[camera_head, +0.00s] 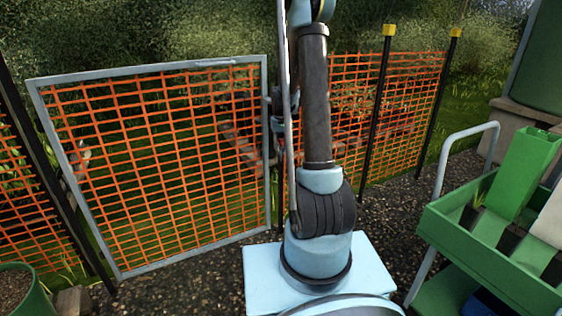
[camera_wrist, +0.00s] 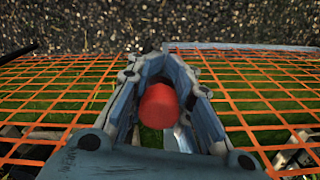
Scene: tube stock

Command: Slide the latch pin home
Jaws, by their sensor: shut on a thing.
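A gate with a grey metal frame and orange mesh (camera_head: 150,160) stands left of centre in the head view, its right upright (camera_head: 266,150) close beside my arm. In the wrist view, a rounded red knob (camera_wrist: 158,105), seemingly the end of the latch pin, sits between the fingers of my gripper (camera_wrist: 156,72). The gripper is shut on it. The rest of the pin and its seat are hidden by the fingers. In the head view my arm covers most of the gripper and all of the red knob.
Orange mesh fencing (camera_head: 345,110) on black posts (camera_head: 378,110) with yellow caps continues right of the gate. A green trolley tray (camera_head: 480,245) with a grey handle (camera_head: 450,160) stands at right. A green container (camera_head: 22,290) is at lower left.

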